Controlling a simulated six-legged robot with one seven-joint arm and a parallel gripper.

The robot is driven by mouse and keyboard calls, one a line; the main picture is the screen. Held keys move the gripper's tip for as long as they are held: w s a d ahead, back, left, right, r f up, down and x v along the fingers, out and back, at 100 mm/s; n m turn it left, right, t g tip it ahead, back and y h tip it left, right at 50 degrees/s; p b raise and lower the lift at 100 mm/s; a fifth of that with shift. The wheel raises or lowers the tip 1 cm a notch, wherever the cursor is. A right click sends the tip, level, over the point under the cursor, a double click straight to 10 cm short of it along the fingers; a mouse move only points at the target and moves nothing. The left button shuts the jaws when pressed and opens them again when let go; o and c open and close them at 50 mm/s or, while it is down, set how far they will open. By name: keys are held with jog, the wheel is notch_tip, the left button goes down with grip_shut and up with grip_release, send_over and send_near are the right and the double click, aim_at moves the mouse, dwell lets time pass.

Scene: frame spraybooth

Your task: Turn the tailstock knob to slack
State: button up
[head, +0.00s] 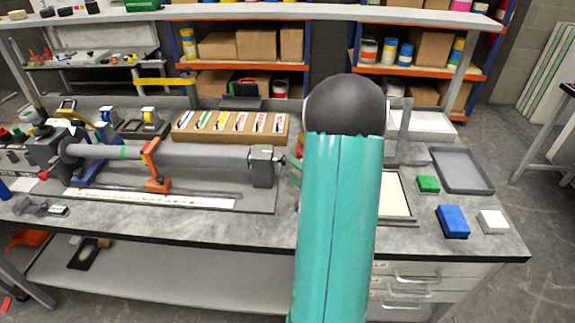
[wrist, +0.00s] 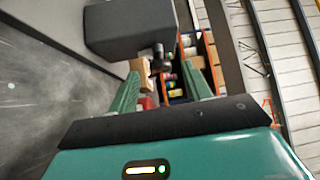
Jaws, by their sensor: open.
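The grey tailstock block (head: 265,166) stands at the right end of the long grey tube on the bench. It also shows as a dark box (wrist: 130,28) at the top of the wrist view. A small dark knob (wrist: 159,56) shows at the lower right of that box. My gripper (wrist: 163,72) is open, with its two green fingers on either side of the knob in the picture; I cannot tell whether they touch it. In the head view my arm hides most of the gripper, and one green finger shows beside the tailstock.
An orange steady rest (head: 154,167) supports the tube (head: 200,153). A box of tools (head: 232,126) stands behind it. Right of my arm are a grey tray (head: 461,169), a green block (head: 428,184), a blue block (head: 453,221) and a white block (head: 492,221).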

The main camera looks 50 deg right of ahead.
jog(key=s, duration=0.4)
jog(key=shift+s+a+f, duration=0.2)
jog(key=shift+a, duration=0.05)
